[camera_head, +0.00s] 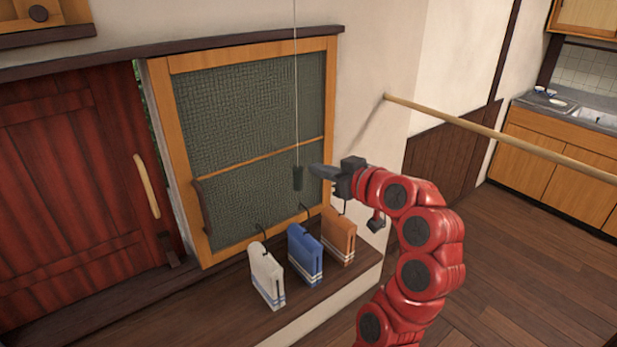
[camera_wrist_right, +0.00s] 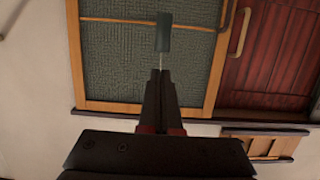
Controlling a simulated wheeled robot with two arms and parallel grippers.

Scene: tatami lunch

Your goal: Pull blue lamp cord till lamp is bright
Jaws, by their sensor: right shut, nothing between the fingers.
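A thin pale cord (camera_head: 296,90) hangs down in front of the woven window panel in the head view. A dark grey-green pull handle (camera_head: 298,178) hangs at its lower end. The handle also shows in the right wrist view (camera_wrist_right: 163,32), just beyond my fingertips. My right gripper (camera_head: 314,171) is shut and empty, pointing left, close beside the handle; whether it touches it I cannot tell. In the right wrist view its fingers (camera_wrist_right: 160,74) are together. The lamp is out of view, and so is my left gripper.
White (camera_head: 267,275), blue (camera_head: 305,254) and orange (camera_head: 338,236) bags with dark handles stand on the wooden ledge (camera_head: 215,305) below. A red wooden door (camera_head: 75,190) is at left. A long wooden pole (camera_head: 480,130) juts across at right.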

